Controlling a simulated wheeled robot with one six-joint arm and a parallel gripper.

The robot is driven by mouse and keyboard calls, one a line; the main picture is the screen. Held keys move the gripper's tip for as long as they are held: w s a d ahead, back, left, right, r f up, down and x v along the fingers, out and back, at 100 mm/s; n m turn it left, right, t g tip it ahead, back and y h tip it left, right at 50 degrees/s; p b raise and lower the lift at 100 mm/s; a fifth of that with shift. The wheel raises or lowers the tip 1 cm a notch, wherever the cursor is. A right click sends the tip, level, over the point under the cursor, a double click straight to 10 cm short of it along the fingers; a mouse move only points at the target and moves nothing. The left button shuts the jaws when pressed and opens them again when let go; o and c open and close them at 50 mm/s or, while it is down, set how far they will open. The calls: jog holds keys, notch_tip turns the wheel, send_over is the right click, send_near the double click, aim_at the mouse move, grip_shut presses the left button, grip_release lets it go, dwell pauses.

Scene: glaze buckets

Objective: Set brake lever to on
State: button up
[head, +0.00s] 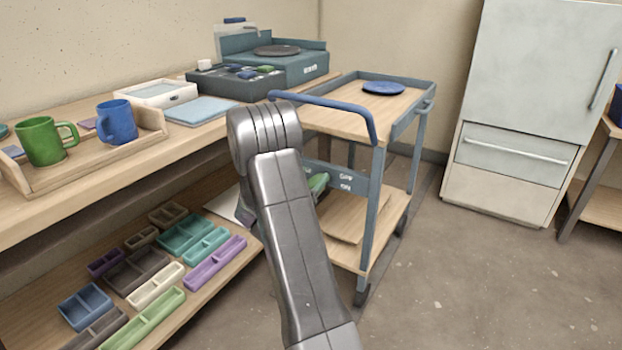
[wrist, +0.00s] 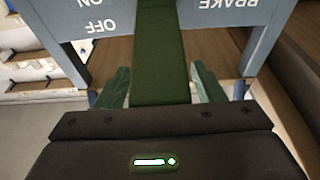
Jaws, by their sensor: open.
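The green brake lever (head: 318,184) shows on the blue-grey side panel of the wooden cart, left of the OFF and ON labels, partly hidden by my arm. In the wrist view the lever (wrist: 158,55) is a broad dark green bar running down between the fingers of my gripper (wrist: 160,88). The gripper is open, with one finger on each side of the lever; I cannot tell whether either touches it. The panel (wrist: 215,12) carries the words BRAKE, OFF and ON, upside down in this view. Which label the lever points to is unclear.
The cart (head: 335,125) has a blue push handle (head: 325,103) near my arm and a blue plate (head: 384,88) on top. A workbench (head: 110,165) with mugs stands left, several small trays below. A fridge (head: 535,100) stands right. Floor (head: 480,280) is clear.

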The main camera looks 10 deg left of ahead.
jog(key=p+v, duration=0.3)
jog(key=v, duration=1.1)
jog(key=shift+w, duration=0.1)
jog(key=b+x, duration=0.3)
jog(key=x, duration=1)
jog(key=shift+w+r, duration=0.25)
jog(key=shift+w, duration=0.05)
